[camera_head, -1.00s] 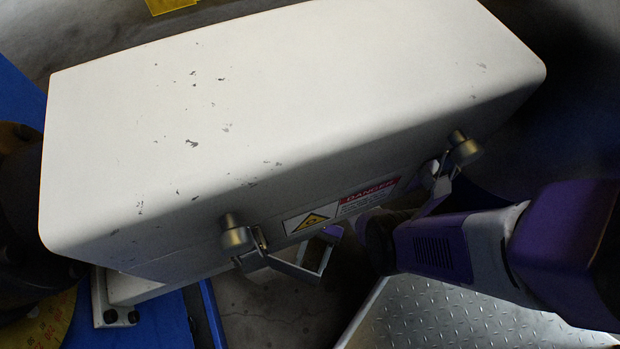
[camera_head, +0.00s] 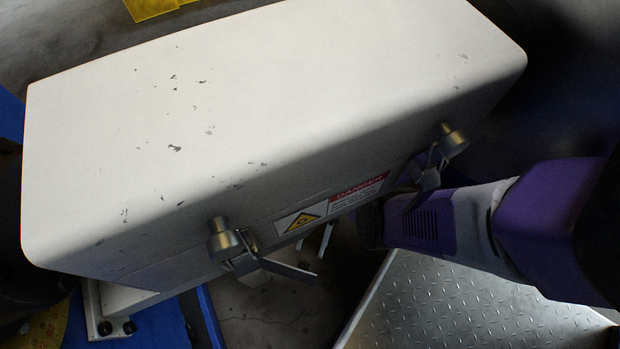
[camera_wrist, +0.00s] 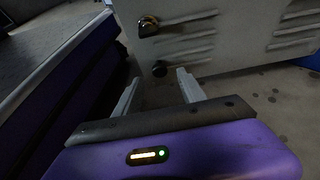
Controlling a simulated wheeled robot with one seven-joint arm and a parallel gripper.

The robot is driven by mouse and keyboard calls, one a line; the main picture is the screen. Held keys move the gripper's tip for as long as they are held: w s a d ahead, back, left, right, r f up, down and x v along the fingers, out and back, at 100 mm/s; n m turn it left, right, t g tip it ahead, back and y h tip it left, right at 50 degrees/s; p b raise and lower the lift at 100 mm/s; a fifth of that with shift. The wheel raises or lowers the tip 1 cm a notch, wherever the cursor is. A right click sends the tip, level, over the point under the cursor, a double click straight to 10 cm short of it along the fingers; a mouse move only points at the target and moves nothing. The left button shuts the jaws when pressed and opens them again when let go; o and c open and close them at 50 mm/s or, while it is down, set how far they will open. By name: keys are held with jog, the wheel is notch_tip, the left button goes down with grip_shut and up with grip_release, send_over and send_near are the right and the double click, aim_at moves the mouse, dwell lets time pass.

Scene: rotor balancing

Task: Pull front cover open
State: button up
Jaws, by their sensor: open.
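The front cover (camera_head: 270,110) is a large white box-shaped hood with scuffs on top, and it looks closed. Its front face carries a left latch (camera_head: 222,240) with a metal lever sticking out and a right latch (camera_head: 452,142). My gripper (camera_head: 314,240) is below the front edge between the latches, with its pale fingertips partly hidden under the cover. In the wrist view my gripper (camera_wrist: 156,92) is open with nothing between its fingers. A pale vented panel (camera_wrist: 225,45) stands beyond the fingertips, with a metal knob (camera_wrist: 148,25) on it.
A danger label (camera_head: 358,190) and a yellow warning sign (camera_head: 300,222) are on the cover's front. A metal tread plate (camera_head: 450,305) lies at the lower right. A blue base (camera_head: 160,320) is at the lower left. Bare floor (camera_head: 270,310) shows between them.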

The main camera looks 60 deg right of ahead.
jog(key=shift+v, duration=0.8)
jog(key=shift+d, duration=0.1)
